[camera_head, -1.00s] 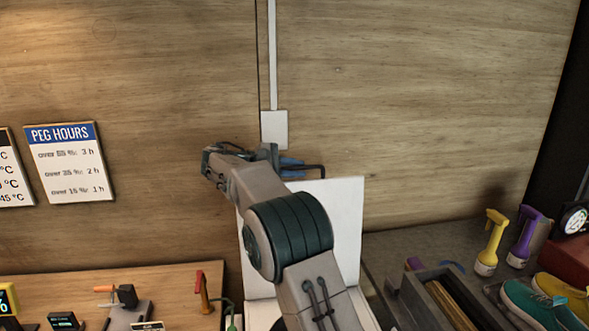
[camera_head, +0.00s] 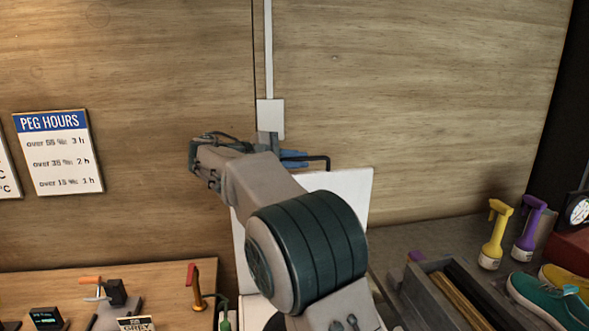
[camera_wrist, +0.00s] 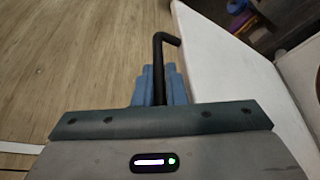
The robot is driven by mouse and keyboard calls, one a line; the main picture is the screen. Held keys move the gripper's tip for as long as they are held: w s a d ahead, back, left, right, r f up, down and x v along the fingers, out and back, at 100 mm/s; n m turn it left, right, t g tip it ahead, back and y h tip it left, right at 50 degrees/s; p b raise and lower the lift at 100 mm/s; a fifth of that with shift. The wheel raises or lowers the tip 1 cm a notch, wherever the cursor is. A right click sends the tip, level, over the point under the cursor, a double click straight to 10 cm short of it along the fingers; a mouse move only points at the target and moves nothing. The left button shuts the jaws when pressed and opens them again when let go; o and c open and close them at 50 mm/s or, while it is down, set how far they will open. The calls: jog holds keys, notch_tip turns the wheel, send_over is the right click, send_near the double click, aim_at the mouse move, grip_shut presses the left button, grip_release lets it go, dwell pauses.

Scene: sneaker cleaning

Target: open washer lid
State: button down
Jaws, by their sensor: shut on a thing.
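The washer lid (camera_head: 345,182) is a white panel standing raised, nearly upright, behind my arm. Its white face also shows at the right of the wrist view (camera_wrist: 215,75). A thin black bent handle (camera_head: 322,157) sticks out near the lid's top edge. My gripper (camera_head: 293,159) is shut on the handle, its blue fingers on either side of the black bar. The wrist view shows the handle (camera_wrist: 159,55) rising from between the blue fingers and bending right. My arm hides much of the lid and the washer below.
A wooden bench (camera_head: 150,272) with small tools and a red-handled tool (camera_head: 194,285) is on the left. A dark counter (camera_head: 405,238) on the right holds a grey tray (camera_head: 437,292), yellow (camera_head: 494,235) and purple (camera_head: 528,230) spray bottles and a teal sneaker (camera_head: 540,302). A wooden wall stands close behind.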

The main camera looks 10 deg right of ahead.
jog(key=shift+s, duration=0.25)
jog(key=c, duration=1.8)
grip_release()
jog(key=shift+o, duration=0.2)
jog(key=v, duration=1.4)
jog(key=shift+b, duration=0.45)
